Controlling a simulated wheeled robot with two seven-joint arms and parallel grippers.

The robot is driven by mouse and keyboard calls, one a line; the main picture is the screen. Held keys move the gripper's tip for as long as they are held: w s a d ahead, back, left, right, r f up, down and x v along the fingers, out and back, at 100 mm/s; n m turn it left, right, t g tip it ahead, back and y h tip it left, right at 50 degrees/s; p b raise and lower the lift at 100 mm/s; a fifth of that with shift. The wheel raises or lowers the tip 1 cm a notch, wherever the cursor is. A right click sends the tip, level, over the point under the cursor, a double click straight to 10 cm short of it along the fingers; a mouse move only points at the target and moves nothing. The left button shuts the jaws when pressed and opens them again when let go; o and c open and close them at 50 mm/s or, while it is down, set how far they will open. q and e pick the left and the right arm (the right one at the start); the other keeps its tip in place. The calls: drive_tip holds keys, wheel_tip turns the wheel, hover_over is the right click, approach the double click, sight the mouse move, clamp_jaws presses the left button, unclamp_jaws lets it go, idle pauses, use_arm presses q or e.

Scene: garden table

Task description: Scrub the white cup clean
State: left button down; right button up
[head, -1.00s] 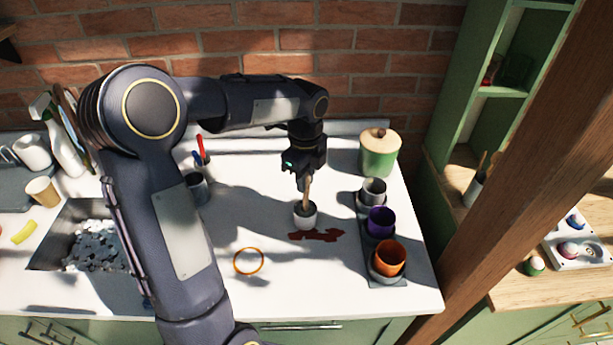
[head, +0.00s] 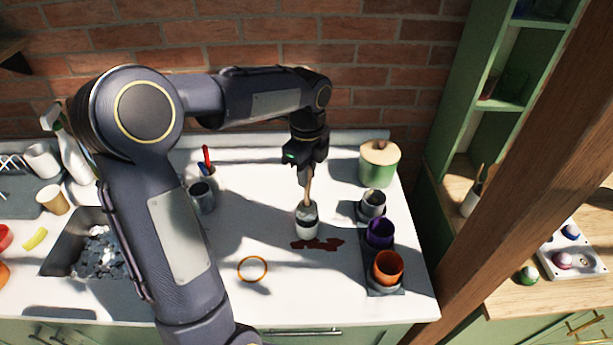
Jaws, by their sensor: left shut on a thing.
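The white cup (head: 307,232) stands upright on the white counter, just behind a dark red stain (head: 318,244). My left gripper (head: 306,178) is above the cup, shut on the wooden handle of a brush (head: 308,192). The handle points down, slightly tilted. The brush's pale grey head shows at the cup's dark mouth, and its lower end is hidden. I cannot tell whether the head touches the cup's inside. My right gripper is not in view.
To the right stand a grey cup (head: 373,203), a purple cup (head: 380,233) and an orange cup (head: 388,266), with a green lidded jar (head: 379,165) behind. A sink (head: 65,248) and a dark mug (head: 202,197) are left.

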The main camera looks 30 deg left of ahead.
sight(307, 191)
use_arm(q)
drive_tip(key=shift+r, duration=2.3)
drive_tip(key=shift+f, duration=0.1)
drive_tip(key=m+b, duration=0.1)
drive_tip(key=b, duration=0.1)
drive_tip(key=m+b, duration=0.2)
drive_tip(key=shift+w+f, duration=0.1)
drive_tip(key=shift+f, duration=0.25)
drive_tip(key=shift+r+m+b, duration=0.25)
drive_tip(key=shift+m+b, duration=0.5)
drive_tip(key=shift+m, duration=0.05)
wheel_tip(307, 191, down, 3)
drive_tip(key=b, duration=0.2)
drive_tip(key=shift+r+b, duration=0.15)
drive_tip(key=shift+b, duration=0.2)
drive_tip(key=shift+f+b, duration=2.2)
drive_tip(key=shift+f, duration=1.85)
